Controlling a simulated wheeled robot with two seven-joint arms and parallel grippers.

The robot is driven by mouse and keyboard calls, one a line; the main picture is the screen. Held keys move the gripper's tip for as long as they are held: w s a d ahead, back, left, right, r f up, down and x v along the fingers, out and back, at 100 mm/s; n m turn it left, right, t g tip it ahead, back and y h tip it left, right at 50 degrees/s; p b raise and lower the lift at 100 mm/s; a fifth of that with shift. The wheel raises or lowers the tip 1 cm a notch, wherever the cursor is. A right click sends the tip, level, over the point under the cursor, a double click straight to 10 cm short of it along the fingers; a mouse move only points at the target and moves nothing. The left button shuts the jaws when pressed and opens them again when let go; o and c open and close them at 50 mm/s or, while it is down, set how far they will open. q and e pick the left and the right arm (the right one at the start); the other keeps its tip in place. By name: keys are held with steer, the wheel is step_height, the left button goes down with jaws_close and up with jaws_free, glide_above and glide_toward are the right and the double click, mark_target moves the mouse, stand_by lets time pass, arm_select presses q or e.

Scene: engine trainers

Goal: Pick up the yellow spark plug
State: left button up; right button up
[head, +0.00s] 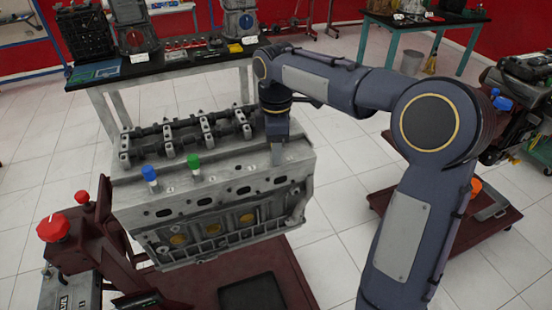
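The engine block (225,220) stands on a dark red stand. On its top a blue spark plug (149,173) and a green spark plug (194,162) stand upright near the left end. I cannot make out a yellow spark plug; my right gripper may hide it. My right gripper (278,158) points down at the right end of the engine's top, near the hole row. Its fingertips are small and seen edge-on, so I cannot tell whether they are apart or hold anything. My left gripper is not in view.
A camshaft assembly (190,135) runs along the back of the engine top. Red knobs (54,228) belong to the stand at left. A workbench (165,70) with parts is behind. Another engine (520,90) on a cart (500,222) stands right. Tiled floor lies between.

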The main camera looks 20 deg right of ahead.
jaws_close()
steer(key=shift+r, duration=0.1)
